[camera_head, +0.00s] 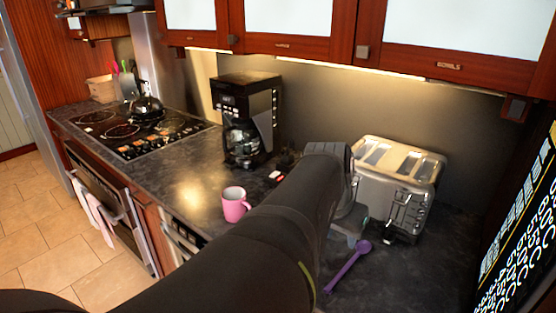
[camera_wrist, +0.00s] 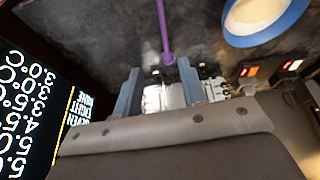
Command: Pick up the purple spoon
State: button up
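The purple spoon (camera_head: 346,268) lies on the dark counter in front of the toaster, its bowl end towards the toaster. In the wrist view the spoon (camera_wrist: 164,28) comes down from the top edge, and its near end shows between the two grey-blue fingertips. My gripper (camera_head: 350,237) is beside the bowl end in the head view. In the wrist view my gripper (camera_wrist: 159,66) has its fingers apart with nothing clamped. I cannot tell how high the fingers are above the counter.
A silver toaster (camera_head: 395,185) stands just behind the gripper. A pink mug (camera_head: 234,205) and a black coffee maker (camera_head: 247,120) are to the left. A lettered black panel (camera_head: 520,230) borders the right. A blue-rimmed round dish (camera_wrist: 265,18) shows in the wrist view.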

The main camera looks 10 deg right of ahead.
jog(key=f+m, duration=0.1)
send_near(343, 270)
jog(key=shift+s+d+f, duration=0.1)
jog(key=shift+s+f, duration=0.05)
jog(key=shift+f, duration=0.3)
jog(key=shift+s+d+f, duration=0.1)
jog(key=shift+s+f, duration=0.05)
jog(key=shift+f, duration=0.35)
jog(key=shift+w+x, duration=0.2)
jog(key=shift+x, duration=1.4)
jog(key=shift+w+x, duration=0.25)
jog(key=shift+x, duration=1.35)
jog(key=shift+c, duration=0.2)
grip_shut()
